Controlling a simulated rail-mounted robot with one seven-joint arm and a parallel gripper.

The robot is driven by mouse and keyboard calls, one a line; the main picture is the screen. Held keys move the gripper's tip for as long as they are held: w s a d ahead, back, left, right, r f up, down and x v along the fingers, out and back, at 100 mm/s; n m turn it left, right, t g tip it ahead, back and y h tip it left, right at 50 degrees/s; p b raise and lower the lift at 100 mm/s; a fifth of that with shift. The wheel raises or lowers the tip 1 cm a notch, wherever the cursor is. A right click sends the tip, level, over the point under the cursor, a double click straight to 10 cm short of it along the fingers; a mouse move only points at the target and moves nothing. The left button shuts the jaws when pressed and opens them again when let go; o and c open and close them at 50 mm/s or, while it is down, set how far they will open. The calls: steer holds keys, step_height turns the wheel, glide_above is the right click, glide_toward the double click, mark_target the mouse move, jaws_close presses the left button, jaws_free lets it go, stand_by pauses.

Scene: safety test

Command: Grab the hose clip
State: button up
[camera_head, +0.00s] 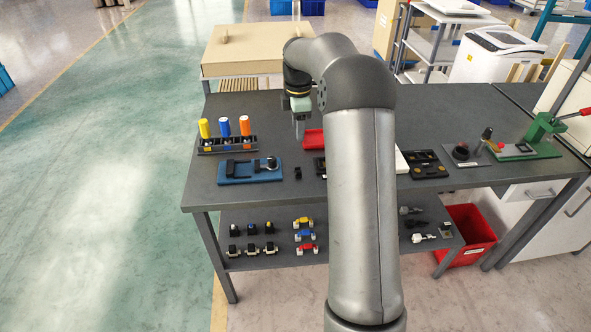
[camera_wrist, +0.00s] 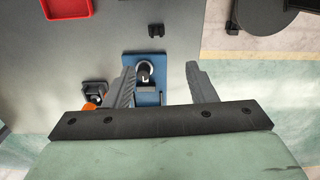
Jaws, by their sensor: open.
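A small black clip-like part (camera_head: 298,172) lies on the grey table between the blue fixture board (camera_head: 236,178) and the red tray (camera_head: 312,139); I take it for the hose clip. In the wrist view the same black part (camera_wrist: 156,31) lies beyond my fingertips, past the blue board (camera_wrist: 157,62). My gripper (camera_head: 299,133) hangs over the table, behind the clip in the head view. In the wrist view my gripper (camera_wrist: 160,78) is open with nothing between its fingers, one finger overlapping the blue board. A round metal-and-black part (camera_wrist: 145,70) sits on that board.
A rack (camera_head: 228,147) holds yellow, blue and orange capped bottles at the table's left. A black tray (camera_head: 426,165) and a green press (camera_head: 540,140) stand to the right. Small parts lie on the lower shelf (camera_head: 275,262). The table around the clip is mostly clear.

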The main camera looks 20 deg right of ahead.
steer(key=p, duration=0.2)
glide_above(298, 169)
steer(key=f, duration=1)
steer(key=shift+s+f, duration=0.3)
steer(key=shift+w+f+p, duration=0.2)
steer(key=shift+f+p, duration=0.1)
steer(key=shift+f, duration=1.1)
steer(key=shift+w+f+p, duration=0.2)
steer(key=shift+f+p, duration=0.05)
steer(key=shift+f, duration=1.1)
steer(key=shift+c, duration=0.3)
steer(key=c, duration=1)
